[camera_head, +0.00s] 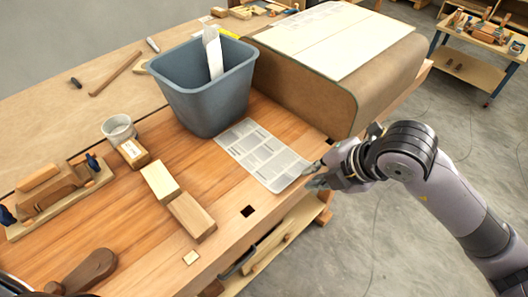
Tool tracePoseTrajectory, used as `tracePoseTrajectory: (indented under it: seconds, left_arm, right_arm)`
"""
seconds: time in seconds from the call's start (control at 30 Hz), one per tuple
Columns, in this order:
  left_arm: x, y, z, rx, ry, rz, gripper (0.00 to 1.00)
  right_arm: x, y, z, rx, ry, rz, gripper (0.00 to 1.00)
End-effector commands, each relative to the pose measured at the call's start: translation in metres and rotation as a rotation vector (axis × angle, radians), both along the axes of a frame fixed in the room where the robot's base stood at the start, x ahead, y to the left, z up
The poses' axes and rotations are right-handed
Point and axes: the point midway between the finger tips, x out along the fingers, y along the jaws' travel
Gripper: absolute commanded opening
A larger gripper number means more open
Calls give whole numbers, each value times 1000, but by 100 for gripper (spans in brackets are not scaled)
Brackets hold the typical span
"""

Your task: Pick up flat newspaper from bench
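The flat newspaper (262,152), a pale printed sheet, lies on the wooden bench (105,222) between the grey bin and the bench's front edge. My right gripper (308,177) is at the newspaper's right-hand end, by the bench edge. Its two fingers look spread apart, with the end of the sheet close to or between the tips. I cannot tell whether they touch it. The sheet looks flat on the bench. My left gripper is not in view.
A grey bin (203,100) with a white roll in it stands behind the newspaper. A large curved brown form (305,85) with a pale sheet on top is at its right.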

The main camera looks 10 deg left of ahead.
Motion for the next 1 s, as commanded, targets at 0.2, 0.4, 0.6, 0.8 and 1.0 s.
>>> tracePoseTrajectory:
  seconds: [0.2,0.4,0.6,0.8,1.0]
  left_arm:
    - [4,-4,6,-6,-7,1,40]
    - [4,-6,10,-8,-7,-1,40]
    - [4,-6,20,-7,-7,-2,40]
    - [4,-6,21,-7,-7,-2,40]
    - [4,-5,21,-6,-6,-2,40]
  right_arm:
    - [11,15,-27,1,1,1,12]
    - [14,21,-37,0,3,2,12]
    - [22,35,-63,0,4,1,12]
    - [27,41,-76,1,0,2,12]
    - [27,41,-76,1,0,2,11]
